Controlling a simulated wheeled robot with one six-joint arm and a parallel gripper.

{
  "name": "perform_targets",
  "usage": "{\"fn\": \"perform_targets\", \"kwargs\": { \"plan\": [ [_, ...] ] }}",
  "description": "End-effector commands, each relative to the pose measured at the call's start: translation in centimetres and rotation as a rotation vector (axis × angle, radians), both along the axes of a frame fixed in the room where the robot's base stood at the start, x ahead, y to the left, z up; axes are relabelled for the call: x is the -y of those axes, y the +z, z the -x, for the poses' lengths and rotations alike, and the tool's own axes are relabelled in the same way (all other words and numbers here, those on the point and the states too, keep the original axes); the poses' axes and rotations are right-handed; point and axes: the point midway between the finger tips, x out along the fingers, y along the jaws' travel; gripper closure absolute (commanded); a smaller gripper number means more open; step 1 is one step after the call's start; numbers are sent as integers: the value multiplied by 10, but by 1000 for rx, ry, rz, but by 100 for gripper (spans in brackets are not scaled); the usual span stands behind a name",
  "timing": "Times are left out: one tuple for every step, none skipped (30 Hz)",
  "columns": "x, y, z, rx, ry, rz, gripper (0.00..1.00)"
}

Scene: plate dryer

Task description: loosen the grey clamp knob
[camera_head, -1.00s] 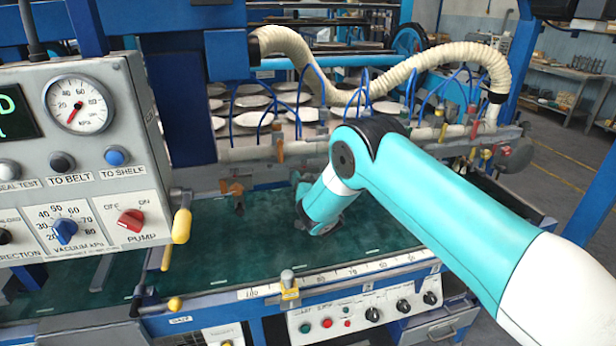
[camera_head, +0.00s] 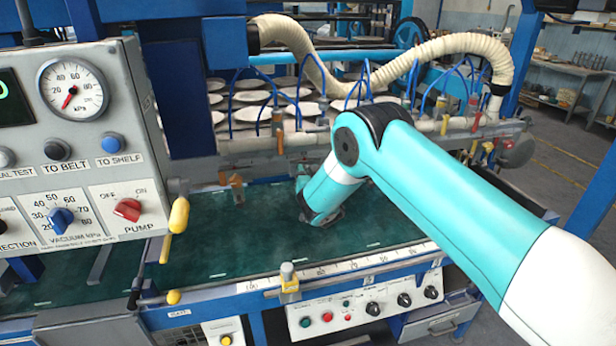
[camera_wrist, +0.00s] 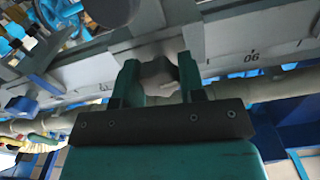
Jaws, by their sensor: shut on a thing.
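The grey clamp knob (camera_wrist: 158,74) is a small faceted grey piece on a pale rail in the wrist view. My gripper (camera_wrist: 160,84) has its two dark green fingers on either side of the knob, closed on it. The far side of the knob is hidden. In the head view, my turquoise arm reaches over the dark green belt toward the rail at the back. My gripper and the knob are hidden there behind the arm's end.
The rail in the wrist view carries a scale (camera_wrist: 250,58) with printed numbers. In the head view, a grey control panel (camera_head: 105,170) with a gauge stands at the left. A cream hose (camera_head: 440,50) and thin blue tubes hang above the rail. The green belt (camera_head: 240,225) is mostly clear.

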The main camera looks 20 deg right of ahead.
Motion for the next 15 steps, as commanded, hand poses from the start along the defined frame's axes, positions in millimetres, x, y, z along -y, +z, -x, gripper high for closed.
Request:
{"fn": "perform_targets", "kwargs": {
  "plan": [
    [0, -4, 0, 3, 0, 33, 87],
    [0, -4, 0, 3, 0, 57, 87],
    [0, -4, 0, 4, 0, 90, 87],
    [0, -4, 0, 3, 0, 117, 87],
    [0, -4, 0, 3, 0, 145, 87],
    [0, -4, 0, 4, 0, 182, 87],
    [0, -4, 0, 4, 0, 211, 87],
    [0, -4, 0, 4, -1, 239, 87],
    [0, -4, 0, 3, -1, 278, 87],
    [0, -4, 0, 3, -1, 307, 87],
    [0, -4, 0, 3, -1, 335, 87],
    [0, -4, 0, 2, -1, 372, 87],
    [0, -4, 0, 3, -1, 400, 87],
    [0, -3, 0, 3, -1, 429, 87],
    [0, -3, 0, 4, -1, 467, 87]
  ]
}}
